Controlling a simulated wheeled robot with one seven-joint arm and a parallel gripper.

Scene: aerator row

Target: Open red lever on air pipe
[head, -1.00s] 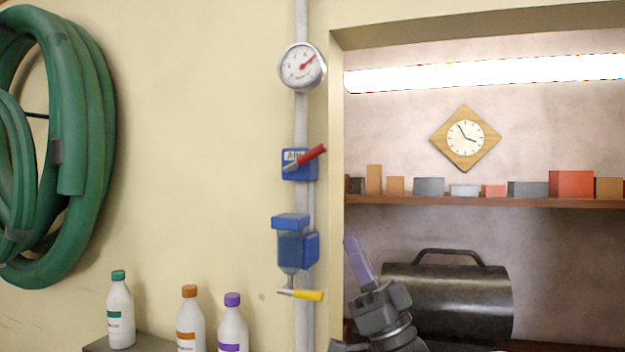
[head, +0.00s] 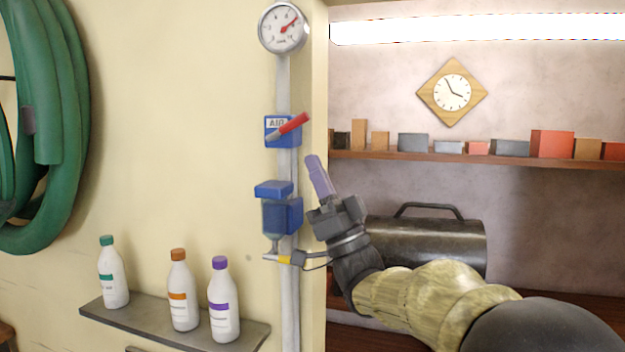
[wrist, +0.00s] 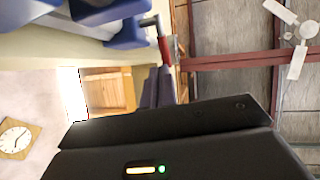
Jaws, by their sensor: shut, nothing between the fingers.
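The red lever (head: 293,123) sits on a blue valve block (head: 282,136) marked AIR on the grey vertical pipe (head: 285,88). It slants up to the right. In the wrist view the red lever (wrist: 165,49) shows near the top middle, apart from the fingers. My gripper (head: 315,165) is shut and empty, with its purple fingers pointing up, below and right of the lever. The fingers also show in the wrist view (wrist: 158,88).
A round gauge (head: 283,28) tops the pipe. Several bottles, including a purple-capped one (head: 223,300), stand on a low shelf (head: 150,331) at left. A green hose (head: 60,130) hangs far left. The recess at right holds a black metal cylinder (head: 430,240) and a shelf (head: 450,156) of boxes.

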